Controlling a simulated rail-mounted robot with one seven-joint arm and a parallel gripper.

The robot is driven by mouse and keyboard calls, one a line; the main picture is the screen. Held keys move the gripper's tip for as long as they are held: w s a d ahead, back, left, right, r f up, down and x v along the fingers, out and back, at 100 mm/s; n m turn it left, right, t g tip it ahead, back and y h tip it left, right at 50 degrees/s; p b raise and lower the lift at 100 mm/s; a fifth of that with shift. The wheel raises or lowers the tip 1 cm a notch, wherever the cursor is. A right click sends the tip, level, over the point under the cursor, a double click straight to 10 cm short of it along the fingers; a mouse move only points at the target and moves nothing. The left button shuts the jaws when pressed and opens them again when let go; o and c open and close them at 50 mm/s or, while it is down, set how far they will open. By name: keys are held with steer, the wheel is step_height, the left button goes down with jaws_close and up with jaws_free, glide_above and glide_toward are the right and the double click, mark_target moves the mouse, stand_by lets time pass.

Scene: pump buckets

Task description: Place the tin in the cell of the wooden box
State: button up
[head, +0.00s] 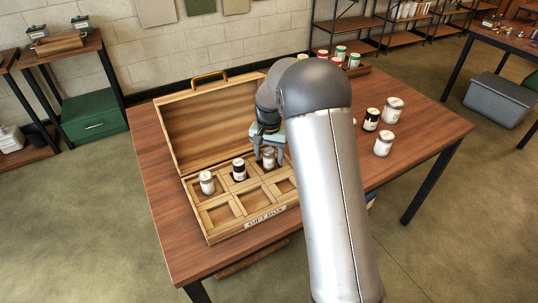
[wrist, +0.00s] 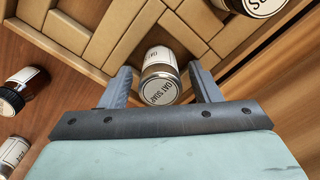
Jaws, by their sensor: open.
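The tin (wrist: 160,82), silver with a white "OAT SOAP" label, sits between my fingers in the wrist view. In the head view the tin (head: 268,161) appears in the back right cell of the open wooden box (head: 209,240). My gripper (head: 268,153) is above that cell, pointing down. In the wrist view its fingers (wrist: 161,74) are spread on either side of the tin, with a visible gap at each side. The tin's base is hidden, so I cannot tell whether it rests on the cell floor.
A white tin (head: 206,183) and a dark jar (head: 239,170) stand in the other back cells; the front cells look empty. The raised lid (head: 210,120) stands behind. Several tins, including a white one (head: 383,144), stand right of my arm. A tray (head: 357,70) holds more tins.

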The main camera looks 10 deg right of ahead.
mark_target(269, 151)
step_height(269, 151, up, 12)
steer(key=shift+f, duration=0.15)
stand_by(0.5)
